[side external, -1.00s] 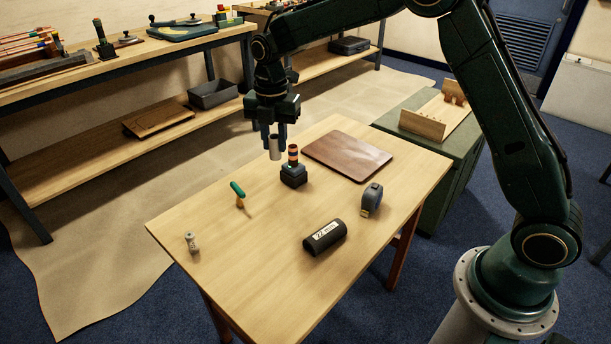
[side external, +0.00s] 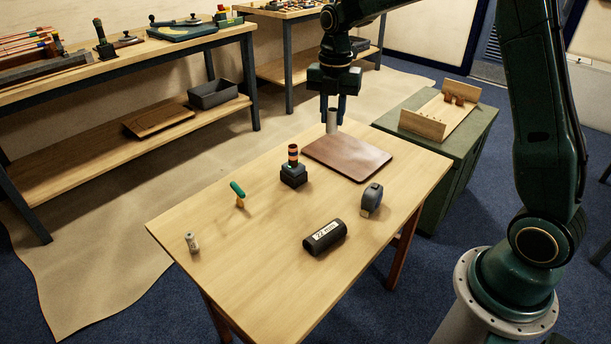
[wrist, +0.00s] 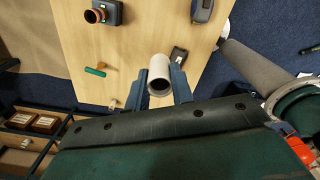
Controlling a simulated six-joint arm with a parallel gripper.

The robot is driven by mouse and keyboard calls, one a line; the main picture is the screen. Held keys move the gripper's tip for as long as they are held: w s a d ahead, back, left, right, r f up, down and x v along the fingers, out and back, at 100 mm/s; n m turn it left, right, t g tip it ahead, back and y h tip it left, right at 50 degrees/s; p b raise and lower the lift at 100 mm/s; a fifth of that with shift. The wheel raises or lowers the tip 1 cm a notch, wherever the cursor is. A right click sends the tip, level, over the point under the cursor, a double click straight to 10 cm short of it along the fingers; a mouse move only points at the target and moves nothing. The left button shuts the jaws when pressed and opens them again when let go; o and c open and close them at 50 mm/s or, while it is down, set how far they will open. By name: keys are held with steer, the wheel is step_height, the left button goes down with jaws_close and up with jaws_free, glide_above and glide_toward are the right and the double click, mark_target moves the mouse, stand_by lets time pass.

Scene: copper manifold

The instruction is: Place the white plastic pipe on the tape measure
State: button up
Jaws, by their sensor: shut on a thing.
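My gripper (side external: 332,108) is shut on the white plastic pipe (side external: 332,121) and holds it upright above the far edge of the brown board. In the wrist view the pipe (wrist: 159,76) sits between the two blue fingers, its open end facing the camera. The tape measure (side external: 371,200) is dark grey-blue and stands on the table, nearer the camera and to the right of my gripper. It also shows at the top of the wrist view (wrist: 202,11), apart from the pipe.
A brown board (side external: 347,156) lies at the table's far side. A dark block with a copper-banded post (side external: 293,170), a green-handled tool (side external: 238,194), a black labelled cylinder (side external: 325,237) and a small metallic fitting (side external: 191,242) stand apart on the table (side external: 250,270).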

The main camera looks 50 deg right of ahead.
step_height(320, 180, up, 3)
glide_above(374, 188)
steer(key=shift+m, duration=0.3)
step_height(374, 188, down, 16)
steer(key=shift+a+r, duration=0.1)
steer(key=shift+f, duration=2.2)
steer(key=shift+f, duration=0.15)
steer(key=o, duration=1)
steer(key=shift+c, duration=0.2)
